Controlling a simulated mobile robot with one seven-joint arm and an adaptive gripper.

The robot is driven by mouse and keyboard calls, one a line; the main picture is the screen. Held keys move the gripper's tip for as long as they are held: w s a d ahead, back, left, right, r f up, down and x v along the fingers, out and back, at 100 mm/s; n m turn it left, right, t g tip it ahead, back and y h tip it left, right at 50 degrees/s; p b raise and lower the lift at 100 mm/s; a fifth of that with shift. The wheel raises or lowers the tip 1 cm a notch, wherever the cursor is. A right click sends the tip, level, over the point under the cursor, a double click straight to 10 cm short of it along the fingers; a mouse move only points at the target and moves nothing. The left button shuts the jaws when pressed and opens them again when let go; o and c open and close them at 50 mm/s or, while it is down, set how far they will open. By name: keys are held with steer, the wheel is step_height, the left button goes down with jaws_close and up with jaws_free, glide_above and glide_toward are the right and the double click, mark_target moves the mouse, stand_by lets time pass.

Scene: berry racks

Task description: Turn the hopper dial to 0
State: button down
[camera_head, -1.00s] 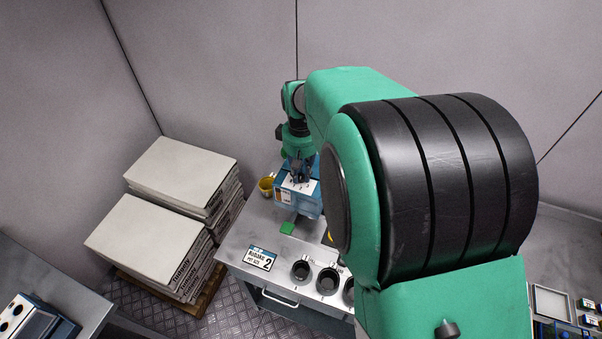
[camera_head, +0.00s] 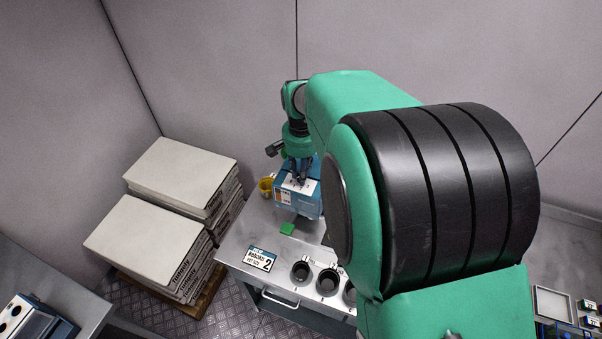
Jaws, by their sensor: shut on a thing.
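A blue hopper box (camera_head: 296,205) with a white panel on its top stands at the back of the grey metal table. My gripper (camera_head: 300,182) points down at the top of this box, on the white panel. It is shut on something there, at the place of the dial. The dial itself is hidden by the fingers and too small to make out, so its setting cannot be read. My large green and black arm links cover the right side of the box's surroundings.
A yellow cup (camera_head: 266,185) stands just left of the box. The table (camera_head: 240,243) carries a sign (camera_head: 260,260) and several dark round holders (camera_head: 327,282). Stacked white-topped boxes (camera_head: 180,178) stand left.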

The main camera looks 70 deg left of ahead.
steer(key=m, duration=0.4)
steer(key=shift+a+r+m, duration=0.1)
steer(key=shift+m, duration=0.3)
steer(key=c, duration=1.6)
jaws_free()
steer(key=shift+o, duration=0.2)
steer(key=shift+r, duration=0.1)
step_height(320, 180, up, 12)
